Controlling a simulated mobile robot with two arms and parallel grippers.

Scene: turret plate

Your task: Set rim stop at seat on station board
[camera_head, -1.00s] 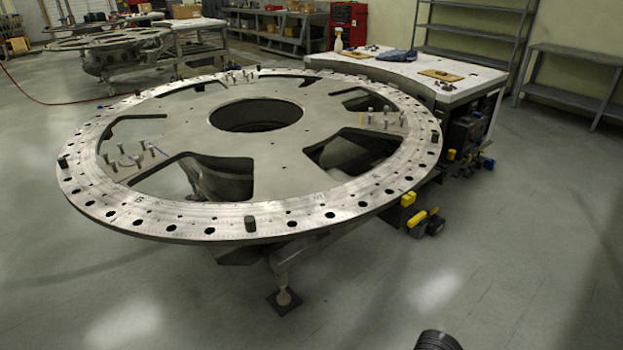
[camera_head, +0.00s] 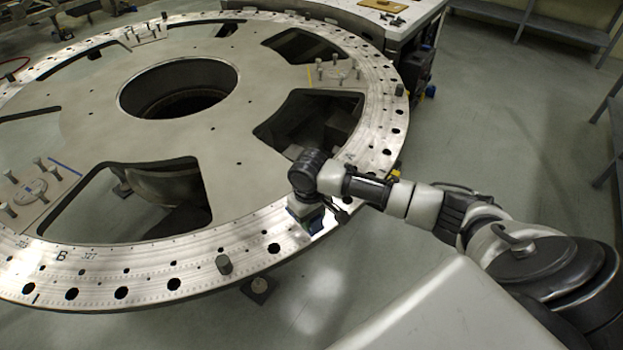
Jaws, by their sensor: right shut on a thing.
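My right gripper (camera_head: 309,213) points down at the near right rim of the big ring plate (camera_head: 150,270). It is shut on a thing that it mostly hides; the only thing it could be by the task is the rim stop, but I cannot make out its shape. I cannot tell whether the held thing touches the rim. A dark upright stop (camera_head: 224,264) stands on the rim to the left of the gripper, and another stop (camera_head: 399,89) stands at the far right. Which plate is the station board is unclear. My left gripper is out of view.
Small plates with upright pins lie on the ring plate at the right (camera_head: 340,76) and left (camera_head: 33,196). Large cutouts and a round centre hole open through it. A white table (camera_head: 345,14) adjoins the far side. Grey shelving (camera_head: 545,28) stands at upper right.

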